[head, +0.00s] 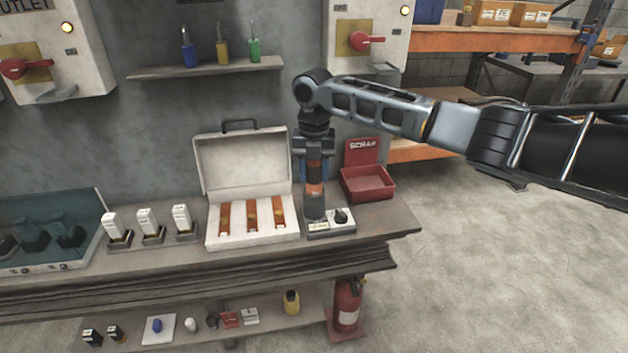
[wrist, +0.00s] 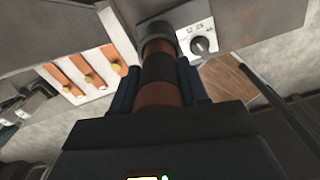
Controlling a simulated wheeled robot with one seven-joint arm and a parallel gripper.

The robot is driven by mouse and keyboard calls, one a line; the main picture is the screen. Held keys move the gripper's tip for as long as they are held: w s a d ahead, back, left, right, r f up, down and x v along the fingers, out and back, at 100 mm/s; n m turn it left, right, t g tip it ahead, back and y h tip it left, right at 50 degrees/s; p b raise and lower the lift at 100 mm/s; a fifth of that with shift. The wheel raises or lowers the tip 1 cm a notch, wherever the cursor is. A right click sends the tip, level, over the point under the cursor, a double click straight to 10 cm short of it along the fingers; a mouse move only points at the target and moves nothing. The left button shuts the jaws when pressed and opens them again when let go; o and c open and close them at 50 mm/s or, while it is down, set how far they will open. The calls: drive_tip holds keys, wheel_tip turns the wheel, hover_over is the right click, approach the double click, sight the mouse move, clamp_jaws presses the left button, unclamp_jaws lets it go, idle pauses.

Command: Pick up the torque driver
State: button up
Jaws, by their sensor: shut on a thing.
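The torque driver (head: 315,188) is an upright cylinder banded orange and black with a grey lower end. My gripper (head: 315,170) comes down over it from above and is shut on it, one finger on each side. In the wrist view, the driver (wrist: 160,66) runs between the fingers of my gripper (wrist: 160,88) toward its grey end. That end is at a small pale base with a black knob (head: 341,216), at the bench's right part. I cannot tell whether it touches the base. The base's dial also shows in the wrist view (wrist: 199,42).
An open white case (head: 245,165) with several orange-brown pieces stands just left. A red scrap bin (head: 369,186) is behind to the right. White-topped items (head: 148,222) and a teal case (head: 88,211) stand farther left. The bench (head: 385,225) ends at the right.

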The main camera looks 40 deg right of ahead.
drive_tip(key=c, duration=0.6)
drive_tip(key=shift+o, duration=0.2)
drive_tip(key=shift+r, duration=0.2)
